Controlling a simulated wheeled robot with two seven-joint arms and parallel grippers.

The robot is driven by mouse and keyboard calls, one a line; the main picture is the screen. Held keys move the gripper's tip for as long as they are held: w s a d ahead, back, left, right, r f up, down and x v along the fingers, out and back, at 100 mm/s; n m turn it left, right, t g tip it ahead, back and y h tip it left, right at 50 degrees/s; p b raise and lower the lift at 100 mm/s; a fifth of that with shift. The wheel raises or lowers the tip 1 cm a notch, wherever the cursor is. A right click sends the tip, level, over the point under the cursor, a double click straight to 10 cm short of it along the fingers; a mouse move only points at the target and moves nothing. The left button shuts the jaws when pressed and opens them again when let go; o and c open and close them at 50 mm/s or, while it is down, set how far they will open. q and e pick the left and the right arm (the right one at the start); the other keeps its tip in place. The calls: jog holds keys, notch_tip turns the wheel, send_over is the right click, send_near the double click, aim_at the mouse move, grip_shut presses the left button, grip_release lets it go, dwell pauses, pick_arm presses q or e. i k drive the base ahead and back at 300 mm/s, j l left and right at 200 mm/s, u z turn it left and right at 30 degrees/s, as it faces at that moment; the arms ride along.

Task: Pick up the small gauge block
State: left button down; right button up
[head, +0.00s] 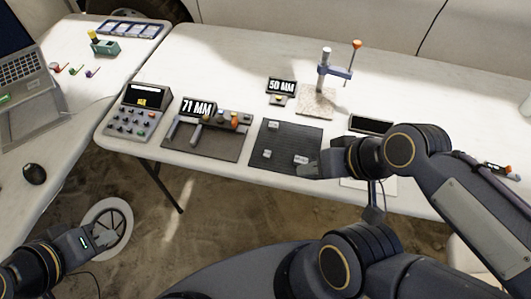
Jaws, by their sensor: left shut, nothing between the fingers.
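Several small silver gauge blocks lie on a dark mat (285,138) on the white table: one at the back left (273,125), one at the front left (267,153) and one at the front right (300,160). I cannot tell which is the smallest. My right gripper (306,170) is low over the mat's front right corner, right beside the front right block. Its fingers are small and partly hidden, so I cannot tell whether they are open or touch the block. My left gripper (86,239) is shut and empty, below the table at the lower left.
A dark fixture (205,142) with a "71 MM" display and a button box (138,110) stand left of the mat. A "50 MM" sign (281,87) and a post stand (324,70) are behind it. A dark flat panel (371,124) lies behind my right arm.

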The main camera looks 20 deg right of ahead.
aim_at(267, 155)
jog(key=l+u, duration=0.35)
jog(key=k+l+u, duration=0.15)
jog(key=u, duration=0.25)
jog(key=k+l+u, duration=0.15)
jog(key=l+u, duration=0.2)
